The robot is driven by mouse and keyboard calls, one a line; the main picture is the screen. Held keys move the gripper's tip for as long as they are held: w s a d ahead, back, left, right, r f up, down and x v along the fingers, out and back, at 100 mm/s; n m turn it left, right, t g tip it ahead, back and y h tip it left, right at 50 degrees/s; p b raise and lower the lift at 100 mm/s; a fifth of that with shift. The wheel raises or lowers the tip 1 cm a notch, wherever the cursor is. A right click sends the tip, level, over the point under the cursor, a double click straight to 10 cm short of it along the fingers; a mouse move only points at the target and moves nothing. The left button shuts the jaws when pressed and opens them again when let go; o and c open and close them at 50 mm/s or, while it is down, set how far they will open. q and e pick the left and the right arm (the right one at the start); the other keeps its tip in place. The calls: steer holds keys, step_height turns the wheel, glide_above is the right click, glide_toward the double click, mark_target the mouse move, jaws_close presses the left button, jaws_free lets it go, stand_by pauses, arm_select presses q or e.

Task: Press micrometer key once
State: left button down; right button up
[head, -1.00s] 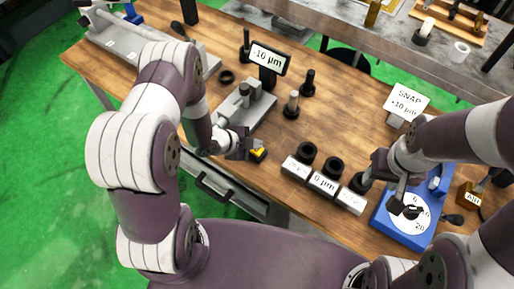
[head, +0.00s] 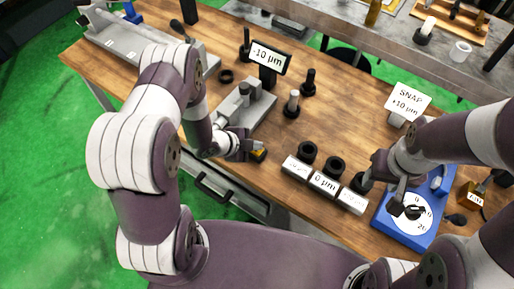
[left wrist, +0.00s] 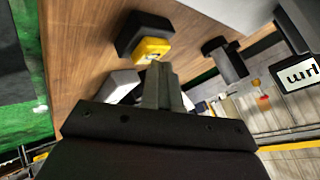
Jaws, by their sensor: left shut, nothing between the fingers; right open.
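The micrometer key is a yellow button on a small black box (head: 260,156), at the table's front edge in the head view. It shows larger in the left wrist view as a yellow cap (left wrist: 151,48). My left gripper (head: 251,153) is shut and empty, right beside the key in the head view. In the left wrist view its fingertips (left wrist: 159,68) point at the key's near edge; I cannot tell whether they touch. The display (head: 268,57) reads -10 µm. My right gripper (head: 405,193) is open above the blue dial stand (head: 400,232), its fingers partly hidden.
A grey fixture (head: 243,112) stands behind the key. Labelled silver blocks (head: 324,183) and black rings stand to its right. A SNAP sign (head: 407,100) stands further right.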

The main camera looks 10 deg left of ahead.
arm_select(q)
steer(key=shift+f, duration=0.3)
steer(key=shift+r, duration=0.1)
stand_by(0.3)
steer(key=shift+r+p, duration=0.6)
steer(key=shift+r, duration=0.25)
step_height(320, 180, up, 5)
steer(key=p, duration=0.4)
steer(key=shift+r, duration=0.1)
stand_by(0.4)
